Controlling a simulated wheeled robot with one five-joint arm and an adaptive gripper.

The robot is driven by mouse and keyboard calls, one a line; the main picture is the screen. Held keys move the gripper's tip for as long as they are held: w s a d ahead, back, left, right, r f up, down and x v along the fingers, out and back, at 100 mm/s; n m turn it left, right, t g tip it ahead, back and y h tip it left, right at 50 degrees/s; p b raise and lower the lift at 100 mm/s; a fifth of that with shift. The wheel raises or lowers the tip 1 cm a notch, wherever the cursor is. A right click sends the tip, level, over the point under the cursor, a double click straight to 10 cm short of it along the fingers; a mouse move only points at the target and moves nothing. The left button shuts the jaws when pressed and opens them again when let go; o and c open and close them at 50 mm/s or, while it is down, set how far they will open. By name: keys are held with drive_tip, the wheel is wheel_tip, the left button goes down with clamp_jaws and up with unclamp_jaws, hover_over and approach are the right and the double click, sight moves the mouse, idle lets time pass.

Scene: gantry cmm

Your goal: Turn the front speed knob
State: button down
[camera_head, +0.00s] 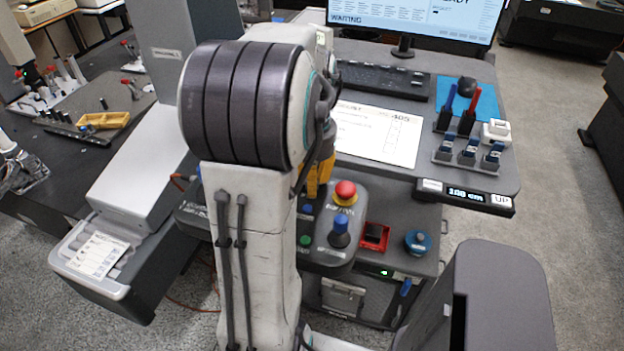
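A dark control panel (347,262) lies behind my arm. It carries a red mushroom button (345,191) on a yellow base, a blue-topped stick (339,230), a green button (305,240) and a blue button (306,208). None of these is clearly marked as the front speed knob; my arm hides the panel's middle, so the knob may be behind it. A round blue knob-like part (418,241) sits apart, right of the panel. A yellow part, seemingly of my gripper (320,178), shows beside my arm above the panel. Its fingertips are not clear, nor is any contact.
A desk with a monitor (412,17), a keyboard (385,79), a printed sheet (378,134) and pen holders stands behind. A red square box (374,236) is right of the panel. A grey machine housing (133,188) is at left. Open floor shows at right.

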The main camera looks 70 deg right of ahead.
drive_tip(key=c, duration=1.3)
unclamp_jaws()
drive_tip(key=shift+a, duration=0.1)
drive_tip(key=shift+r, duration=0.55)
wheel_tip(320, 180, up, 11)
drive_tip(key=shift+f, duration=0.1)
